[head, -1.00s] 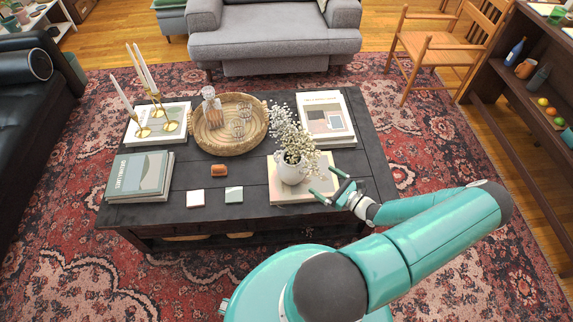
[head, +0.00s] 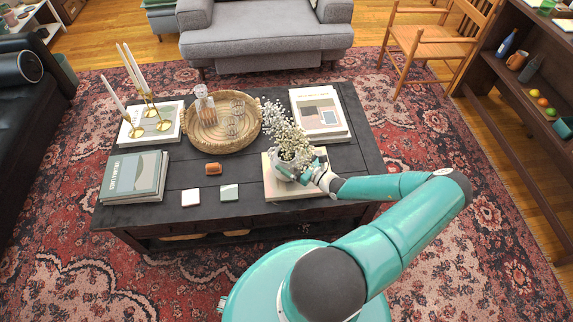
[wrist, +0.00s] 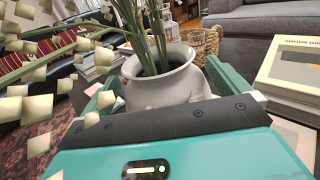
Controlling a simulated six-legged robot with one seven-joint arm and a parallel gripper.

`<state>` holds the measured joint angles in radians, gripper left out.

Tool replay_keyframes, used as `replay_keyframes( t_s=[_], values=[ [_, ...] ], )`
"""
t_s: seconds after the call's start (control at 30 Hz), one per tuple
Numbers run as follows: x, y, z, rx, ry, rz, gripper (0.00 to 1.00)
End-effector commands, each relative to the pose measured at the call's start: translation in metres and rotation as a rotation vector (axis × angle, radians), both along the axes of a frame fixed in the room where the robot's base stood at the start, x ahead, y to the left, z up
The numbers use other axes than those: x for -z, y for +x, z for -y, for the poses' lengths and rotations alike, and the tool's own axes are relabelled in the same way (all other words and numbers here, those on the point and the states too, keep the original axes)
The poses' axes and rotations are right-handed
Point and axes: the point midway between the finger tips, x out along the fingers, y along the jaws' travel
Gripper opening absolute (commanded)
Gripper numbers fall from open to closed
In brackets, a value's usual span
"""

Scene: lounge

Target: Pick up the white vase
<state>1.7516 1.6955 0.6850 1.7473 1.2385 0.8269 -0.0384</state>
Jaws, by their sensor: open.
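The white vase (head: 281,168) holds sprigs of small white flowers (head: 286,132) and stands upright on a book (head: 312,189) at the right front of the dark coffee table (head: 245,172). My gripper (head: 297,170) is at the vase, on its right side in the head view. In the wrist view the vase (wrist: 160,78) sits between my two open fingers, one on each side. I cannot tell whether they touch it. The lower part of the vase is hidden behind my gripper there.
A woven tray (head: 190,125) with a decanter and glasses lies behind. Large books (head: 320,115) lie at the back right. Candlesticks (head: 150,110) stand on books at the left. Coasters (head: 191,197) and a small brown object (head: 213,169) lie left of the vase.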

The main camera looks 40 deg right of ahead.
Motion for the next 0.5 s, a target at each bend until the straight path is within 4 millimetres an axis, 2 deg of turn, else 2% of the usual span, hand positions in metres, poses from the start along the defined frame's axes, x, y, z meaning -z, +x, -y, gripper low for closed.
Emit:
replay_keyframes(
  t_s=[0.23,0.5],
  values=[
    [0.0002,0.0042,-0.0006,0.0,0.0,-0.001,1.0],
    [0.0001,0.004,-0.0005,0.0,0.0,-0.001,0.47]
  ],
)
